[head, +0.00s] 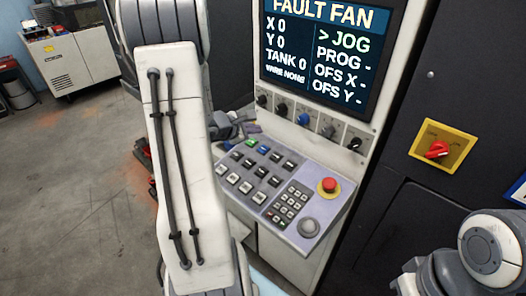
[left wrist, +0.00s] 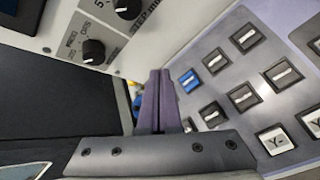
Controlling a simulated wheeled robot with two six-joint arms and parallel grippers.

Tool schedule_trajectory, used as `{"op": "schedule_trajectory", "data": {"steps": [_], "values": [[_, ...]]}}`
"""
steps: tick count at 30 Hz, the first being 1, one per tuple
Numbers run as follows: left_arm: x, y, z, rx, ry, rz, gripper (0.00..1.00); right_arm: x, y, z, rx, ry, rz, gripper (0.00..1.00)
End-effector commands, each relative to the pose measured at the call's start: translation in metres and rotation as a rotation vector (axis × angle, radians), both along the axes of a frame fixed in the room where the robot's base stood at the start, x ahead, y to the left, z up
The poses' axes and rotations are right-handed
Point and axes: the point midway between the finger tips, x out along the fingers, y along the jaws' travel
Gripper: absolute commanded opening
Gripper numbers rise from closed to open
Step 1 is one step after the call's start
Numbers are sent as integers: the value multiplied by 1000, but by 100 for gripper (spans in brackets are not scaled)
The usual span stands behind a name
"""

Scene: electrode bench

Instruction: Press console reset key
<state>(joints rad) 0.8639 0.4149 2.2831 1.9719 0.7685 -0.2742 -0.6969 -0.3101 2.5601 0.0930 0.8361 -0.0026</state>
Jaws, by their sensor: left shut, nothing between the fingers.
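The console's sloping lilac key panel (head: 246,204) carries rows of black and white keys, with a green key (head: 250,143) and a blue key (head: 264,149) at its far edge. My left gripper (head: 248,128) is shut and empty by that far edge, near the green key. In the left wrist view its closed fingers (left wrist: 158,80) point at the panel's edge, just left of the blue key (left wrist: 189,82). The fingers hide part of the panel there, and I cannot tell whether they touch it. No reset label is readable. My right gripper is out of view.
Above the keys are a row of knobs (head: 304,118) and a screen (head: 320,45) reading "FAULT FAN". A red mushroom button (head: 328,185), a keypad (head: 287,205) and a grey dial (head: 308,228) sit at the panel's right. A red switch (head: 437,150) is on the dark cabinet.

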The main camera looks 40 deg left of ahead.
Motion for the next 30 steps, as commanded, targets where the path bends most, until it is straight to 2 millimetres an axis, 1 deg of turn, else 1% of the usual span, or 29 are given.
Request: {"op": "schedule_trajectory", "data": {"steps": [1,3,6,8,10,16,30], "values": [[2,-1,-13,-1,2,-2,0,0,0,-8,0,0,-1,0],[4,-1,-23,-2,1,0,0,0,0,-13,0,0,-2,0],[7,-1,-37,-2,1,-1,0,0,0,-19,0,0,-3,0],[9,-1,-46,1,-1,-2,0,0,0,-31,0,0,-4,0],[10,-1,-51,3,-1,-2,0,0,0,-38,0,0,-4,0],[12,-1,-58,1,-1,-2,0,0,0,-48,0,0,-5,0],[12,-1,-58,2,0,-1,0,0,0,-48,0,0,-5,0]]}}
